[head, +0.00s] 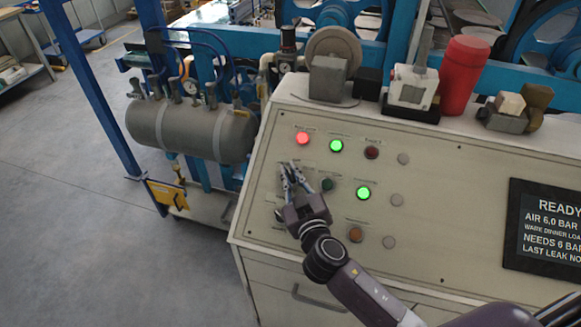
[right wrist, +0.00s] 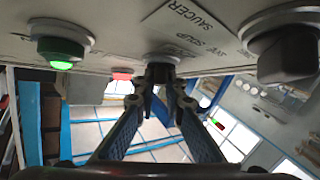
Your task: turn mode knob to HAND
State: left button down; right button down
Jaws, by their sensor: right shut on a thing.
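My right gripper (head: 289,172) is at the upper left of the sloping beige control panel (head: 440,180), with its fingers pointing at the panel. In the right wrist view its fingertips (right wrist: 160,82) are closed around a small knob whose round grey base (right wrist: 163,58) shows on the panel. The fingers hide most of this knob, and I cannot read its setting or a HAND mark. A second, dark knob (right wrist: 286,62) stands to the right, with SAUCER and SOUP lettering nearby. My left gripper is not in view.
A lit red lamp (head: 302,138) and a lit green lamp (head: 336,146) sit above the gripper. Another green lamp (head: 363,193) is to its right. A dark display (head: 548,235) reads READY. A grey tank (head: 190,130) stands left of the panel.

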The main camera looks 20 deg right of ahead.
jog(key=shift+s+f+n+g+y+p, duration=0.1)
jog(key=shift+f+n+g+y+p, duration=0.15)
jog(key=shift+n+y+p, duration=0.5)
jog(key=shift+n, duration=0.35)
jog(key=shift+f+y, duration=0.15)
jog(key=shift+y, duration=0.1)
jog(key=c, duration=2)
grip_release()
jog(key=shift+c, duration=0.2)
jog(key=shift+o, duration=0.3)
jog(key=shift+d, duration=0.1)
jog(key=shift+r, duration=0.2)
jog(key=s+r, duration=0.1)
jog(key=s, duration=1.1)
jog(key=shift+d+r, duration=0.25)
jog(key=shift+d, duration=0.2)
